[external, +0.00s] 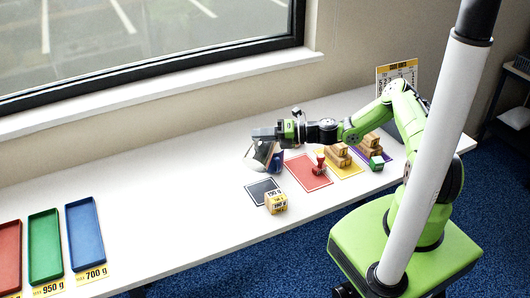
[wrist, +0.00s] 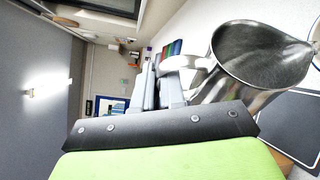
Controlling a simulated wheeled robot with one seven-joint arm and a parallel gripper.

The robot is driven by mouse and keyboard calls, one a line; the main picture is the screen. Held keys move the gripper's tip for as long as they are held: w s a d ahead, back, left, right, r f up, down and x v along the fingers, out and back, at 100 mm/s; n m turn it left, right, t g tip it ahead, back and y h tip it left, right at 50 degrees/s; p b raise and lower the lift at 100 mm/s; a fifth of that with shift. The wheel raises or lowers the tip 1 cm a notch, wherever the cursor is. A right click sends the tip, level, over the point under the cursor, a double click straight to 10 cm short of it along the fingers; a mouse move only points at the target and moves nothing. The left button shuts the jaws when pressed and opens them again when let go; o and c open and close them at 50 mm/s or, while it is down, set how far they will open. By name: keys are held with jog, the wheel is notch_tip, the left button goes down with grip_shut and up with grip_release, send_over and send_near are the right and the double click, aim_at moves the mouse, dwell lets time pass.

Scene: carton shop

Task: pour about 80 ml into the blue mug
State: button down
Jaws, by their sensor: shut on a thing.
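My gripper (external: 264,134) is shut on the handle of a shiny metal jug (external: 257,155) and holds it over the white table. In the wrist view, the jug (wrist: 262,62) fills the upper right, with its wide mouth and grey inside showing. Its pale handle lies at the gripper fingers (wrist: 168,85). The jug looks tilted in the external view. A small dark blue thing (external: 277,160), probably the blue mug, shows just right of the jug and is partly hidden by it. I cannot see any liquid or a stream.
A dark mat (external: 262,186) and a yellow-labelled box (external: 276,203) lie in front of the jug. To the right are a red mat (external: 301,178), a red stamp (external: 320,163) and small cartons (external: 339,155). Coloured trays (external: 86,232) stand far left. The table between is clear.

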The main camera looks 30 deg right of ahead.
aim_at(254, 157)
jog(key=shift+w+d, duration=0.2)
dwell(0.5)
jog(key=shift+w+d+r+m+b, duration=0.3)
jog(key=shift+w+d+m+b, duration=0.15)
jog(key=shift+d+m, duration=0.25)
dwell(0.5)
jog(key=s+a+n+p, duration=0.1)
jog(key=p, duration=0.1)
jog(key=s+a+r+n+p, duration=0.1)
jog(key=shift+a+h+p, duration=0.3)
jog(key=shift+a+p, duration=0.1)
jog(key=a+f+n, duration=0.1)
jog(key=f, duration=0.1)
jog(key=s+f+n+h, duration=0.1)
jog(key=f, duration=0.1)
jog(key=s+a+f+n+h+b, duration=0.1)
jog(key=f+n, duration=0.1)
jog(key=shift+s+a, duration=0.1)
jog(key=shift+a, duration=0.25)
jog(key=f, duration=0.1)
jog(key=a+f+n+b, duration=0.1)
jog(key=s+f+h, duration=0.1)
jog(key=shift+a+f+t, duration=0.2)
jog(key=shift+f+t, duration=0.05)
jog(key=shift+t, duration=0.05)
